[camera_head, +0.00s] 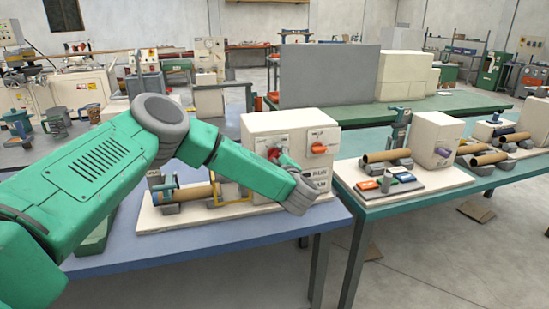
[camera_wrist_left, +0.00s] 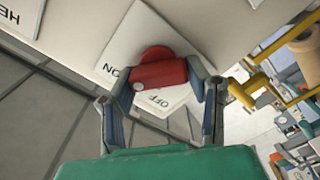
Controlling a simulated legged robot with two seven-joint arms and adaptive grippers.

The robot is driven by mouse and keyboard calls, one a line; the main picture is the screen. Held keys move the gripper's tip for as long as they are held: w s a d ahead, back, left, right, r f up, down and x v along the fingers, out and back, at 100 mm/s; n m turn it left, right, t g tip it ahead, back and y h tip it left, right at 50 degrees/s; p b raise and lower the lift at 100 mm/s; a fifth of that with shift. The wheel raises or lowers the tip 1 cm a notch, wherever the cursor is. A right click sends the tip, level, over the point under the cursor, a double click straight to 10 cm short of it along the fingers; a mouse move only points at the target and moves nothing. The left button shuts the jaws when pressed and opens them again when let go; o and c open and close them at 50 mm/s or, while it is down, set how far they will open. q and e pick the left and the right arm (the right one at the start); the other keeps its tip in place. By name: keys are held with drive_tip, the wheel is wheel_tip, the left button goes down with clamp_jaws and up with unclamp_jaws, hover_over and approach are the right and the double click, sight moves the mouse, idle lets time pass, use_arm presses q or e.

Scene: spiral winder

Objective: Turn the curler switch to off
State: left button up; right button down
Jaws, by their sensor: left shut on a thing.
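A cream control box (camera_head: 262,126) stands on a board on the blue table. It carries a red switch (camera_head: 281,151) on the left and an orange switch (camera_head: 319,149) on the right. In the left wrist view, seen upside down, the red switch (camera_wrist_left: 160,73) sits on a pale plate (camera_wrist_left: 132,35) marked ON and OFF. Its pale dot lies between the two words. My left gripper (camera_wrist_left: 163,84) has a finger on each side of the red knob and is shut on it. In the head view my left gripper (camera_head: 284,160) is partly hidden behind its wrist. My right gripper is not in view.
A cardboard tube (camera_head: 196,193) and a yellow frame (camera_head: 232,193) stand left of the box, close to my left forearm. Another table (camera_head: 420,196) on the right holds a second machine with tubes. A grey panel (camera_head: 327,76) stands behind.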

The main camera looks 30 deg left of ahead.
use_arm(q)
drive_tip(key=n+b, duration=0.2)
drive_tip(key=shift+f+n, duration=0.25)
drive_tip(key=shift+n, duration=0.05)
drive_tip(key=n+b, duration=0.3)
drive_tip(key=b, duration=0.1)
drive_tip(key=n+b, duration=0.4)
drive_tip(key=f+n+b, duration=0.1)
drive_tip(key=n+b, duration=0.2)
drive_tip(key=b, duration=0.1)
drive_tip(key=shift+n+b, duration=1.5)
drive_tip(key=o, duration=1.2)
drive_tip(key=shift+c, duration=0.2)
drive_tip(key=shift+r, duration=0.1)
